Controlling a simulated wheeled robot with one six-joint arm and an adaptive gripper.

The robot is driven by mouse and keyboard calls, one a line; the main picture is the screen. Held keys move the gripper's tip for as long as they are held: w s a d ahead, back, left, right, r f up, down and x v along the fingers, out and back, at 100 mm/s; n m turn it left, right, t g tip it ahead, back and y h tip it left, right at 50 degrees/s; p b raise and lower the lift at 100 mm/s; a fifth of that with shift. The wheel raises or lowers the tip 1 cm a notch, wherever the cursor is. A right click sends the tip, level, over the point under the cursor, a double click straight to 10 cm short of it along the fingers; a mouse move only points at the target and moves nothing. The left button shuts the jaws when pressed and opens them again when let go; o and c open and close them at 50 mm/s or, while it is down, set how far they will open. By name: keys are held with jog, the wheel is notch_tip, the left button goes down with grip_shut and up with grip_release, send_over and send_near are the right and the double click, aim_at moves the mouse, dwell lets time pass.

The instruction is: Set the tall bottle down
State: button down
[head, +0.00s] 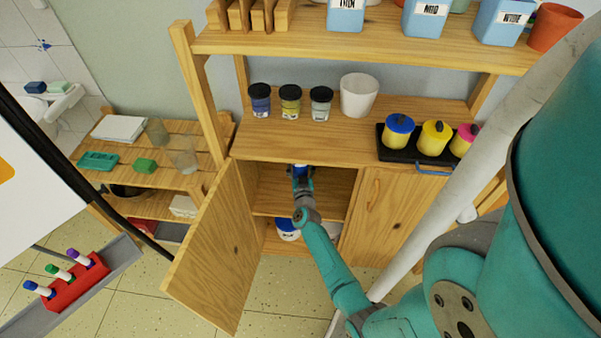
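My gripper (301,174) reaches into the open left compartment of the wooden cabinet (275,150), above its inner shelf (278,202). A small blue and white piece (301,168) shows at the gripper's fingers. It may be part of the tall bottle, but most of it is hidden by the gripper and the cabinet top. I cannot tell whether the fingers are shut on it or whether it touches the shelf.
The cabinet door (215,245) stands open to the left; the right door (390,210) is shut. A blue and white container (287,230) sits below the inner shelf. Several jars, a white pot (359,95) and a black tray (392,151) of yellow pots stand on the cabinet top.

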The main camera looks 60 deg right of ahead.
jog(key=shift+f, duration=1.9)
jog(key=shift+c, duration=0.7)
grip_release()
jog(key=shift+f, duration=0.1)
jog(key=s+a+r+n+t+y, duration=0.25)
jog(key=s+a, duration=0.35)
jog(key=a, duration=0.5)
jog(key=s+a+r+n+t+y, duration=0.1)
jog(key=s+a+r+n+y, duration=0.15)
jog(key=s+a, duration=0.65)
jog(key=s+a+r+n+t+y, duration=0.1)
jog(key=s+a+r+t+y, duration=0.15)
jog(key=a, duration=1.15)
jog(key=s+a+r+n+y, duration=0.2)
jog(key=s+a+r, duration=0.3)
jog(key=r, duration=0.3)
jog(key=s+a+r+n+g+y, duration=0.1)
jog(key=s+a+r+n+y, duration=0.2)
jog(key=s+a+r+y, duration=0.2)
jog(key=s+r, duration=0.3)
jog(key=r, duration=0.1)
jog(key=shift+a+r, duration=0.15)
jog(key=shift+a, duration=0.25)
